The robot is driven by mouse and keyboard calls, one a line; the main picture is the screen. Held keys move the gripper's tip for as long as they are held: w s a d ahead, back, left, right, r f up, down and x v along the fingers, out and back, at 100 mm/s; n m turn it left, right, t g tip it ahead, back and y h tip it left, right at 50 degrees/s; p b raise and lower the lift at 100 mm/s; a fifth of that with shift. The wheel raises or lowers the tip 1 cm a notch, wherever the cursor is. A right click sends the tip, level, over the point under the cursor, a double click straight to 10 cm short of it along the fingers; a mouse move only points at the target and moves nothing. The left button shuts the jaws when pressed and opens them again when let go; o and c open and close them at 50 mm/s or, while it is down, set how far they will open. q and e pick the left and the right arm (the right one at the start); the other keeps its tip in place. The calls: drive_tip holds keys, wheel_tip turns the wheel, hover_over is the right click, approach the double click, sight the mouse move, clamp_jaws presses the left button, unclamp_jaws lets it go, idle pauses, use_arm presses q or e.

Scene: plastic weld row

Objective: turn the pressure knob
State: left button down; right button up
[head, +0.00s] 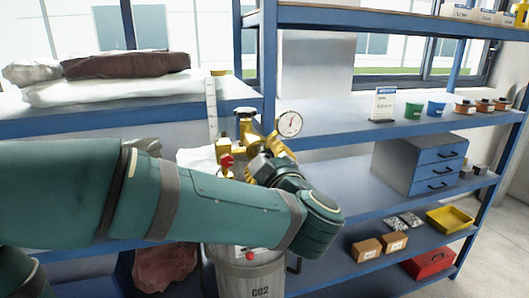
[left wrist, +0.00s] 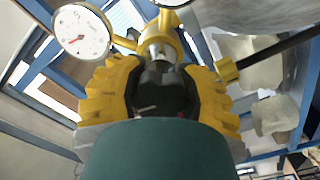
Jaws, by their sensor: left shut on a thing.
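The pressure knob is the dark, ridged piece (left wrist: 160,92) in the left wrist view, in front of the brass regulator body (left wrist: 160,45). My left gripper (left wrist: 162,88) has its yellow, stepped fingers on either side of the knob and is shut on it. In the head view my left gripper (head: 266,160) is at the regulator, and my arm and wrist hide the knob. A round white pressure gauge (head: 289,124) stands just above the gripper; it also shows in the left wrist view (left wrist: 82,32). My right gripper is not in view.
The grey CO2 cylinder (head: 253,281) stands below my wrist. A small red valve handle (head: 227,161) is just left of the gripper. Blue shelving (head: 340,128) close on the right holds a grey drawer cabinet (head: 405,160) and small pots. Wrapped bundles (head: 110,86) lie on the left shelf.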

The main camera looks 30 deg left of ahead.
use_arm(q)
drive_tip(key=shift+d+f+m, duration=0.1)
drive_tip(key=shift+f+m, duration=0.15)
drive_tip(key=shift+m, duration=0.35)
drive_tip(key=shift+p, duration=0.3)
drive_tip(key=c, duration=0.8)
unclamp_jaws()
drive_tip(key=o, duration=0.4)
drive_tip(key=shift+d, duration=0.15)
drive_tip(key=shift+o, duration=0.2)
drive_tip(key=shift+s+r, duration=0.1)
drive_tip(key=shift+r, duration=0.05)
